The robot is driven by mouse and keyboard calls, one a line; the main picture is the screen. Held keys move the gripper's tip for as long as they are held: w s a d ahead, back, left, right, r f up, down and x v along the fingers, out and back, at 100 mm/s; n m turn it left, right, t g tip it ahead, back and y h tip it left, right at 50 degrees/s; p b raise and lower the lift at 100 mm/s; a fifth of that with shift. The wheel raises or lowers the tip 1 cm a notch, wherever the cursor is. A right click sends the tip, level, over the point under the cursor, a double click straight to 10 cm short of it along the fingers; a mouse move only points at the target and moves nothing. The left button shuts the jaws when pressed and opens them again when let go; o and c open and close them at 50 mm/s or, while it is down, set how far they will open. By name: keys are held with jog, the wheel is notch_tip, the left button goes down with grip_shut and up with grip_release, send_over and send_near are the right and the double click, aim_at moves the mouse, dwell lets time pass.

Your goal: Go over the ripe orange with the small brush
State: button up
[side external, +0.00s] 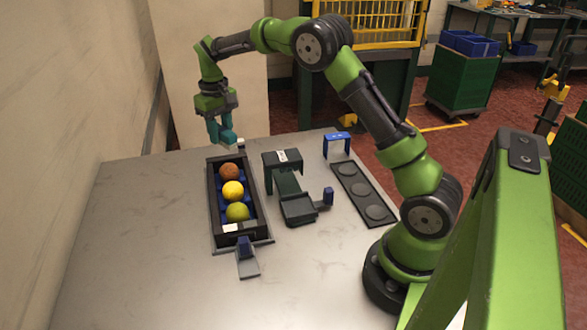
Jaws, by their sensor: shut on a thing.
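Three round fruits sit in a row in a long black tray (215,211). The far one is brownish orange (229,171), the middle one is yellow-orange (232,190), and the near one is yellow-green (237,212). My gripper (222,141) points down above the far end of the tray, just beyond the brownish-orange fruit and apart from it. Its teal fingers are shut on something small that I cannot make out. I cannot clearly pick out the small brush. A small white-topped object (241,145) shows right of the fingers.
A dark stand (298,208) with a blue-topped post (328,196) is right of the tray. Behind a black plate with round recesses (350,180) is a blue arch (337,137). A grey piece with a blue block (246,258) lies in front. The table's left side is clear.

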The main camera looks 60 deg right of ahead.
aim_at(229, 166)
jog(key=shift+f, duration=2.85)
jog(key=shift+f, duration=0.55)
jog(key=shift+s, duration=0.1)
jog(key=shift+s+a, duration=0.15)
jog(key=shift+s, duration=0.45)
jog(key=shift+w+d, duration=0.2)
jog(key=shift+w, duration=0.5)
jog(key=shift+w+d, duration=0.2)
jog(key=shift+w, duration=0.45)
jog(key=shift+s+a, duration=0.2)
jog(key=shift+s, duration=0.5)
jog(key=shift+s+a, duration=0.2)
jog(key=shift+s, duration=0.45)
jog(key=shift+w+d+r, duration=0.1)
jog(key=shift+w+d, duration=0.1)
jog(key=shift+w, duration=0.5)
jog(key=shift+w+d, duration=0.2)
jog(key=shift+w, duration=0.45)
